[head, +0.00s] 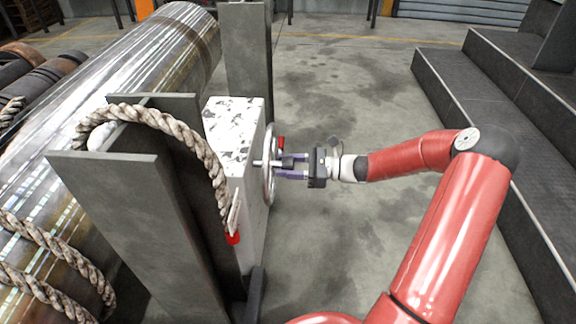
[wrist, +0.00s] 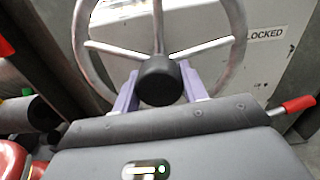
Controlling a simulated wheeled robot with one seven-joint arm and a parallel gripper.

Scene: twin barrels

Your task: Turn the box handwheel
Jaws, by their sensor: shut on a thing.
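The box (head: 228,128) is white with chipped paint and stands between grey upright plates. Its handwheel (head: 270,188) is a metal ring on the box's right face, seen nearly edge-on in the head view. In the wrist view the handwheel (wrist: 238,55) shows three spokes meeting behind a dark round knob (wrist: 158,80). My gripper (head: 290,167) reaches the wheel from the right. In the wrist view my gripper's purple fingers (wrist: 160,92) stand on both sides of the knob, shut on the handwheel. The lower rim and the finger contact are hidden.
A label ending in "LOCKED" (wrist: 266,34) is on the box face. A red-tipped lever (wrist: 299,105) shows at right. A thick rope (head: 188,137) loops over the plate beside the box. A large metal barrel (head: 150,62) lies left. Dark steps (head: 482,120) stand right; floor between is clear.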

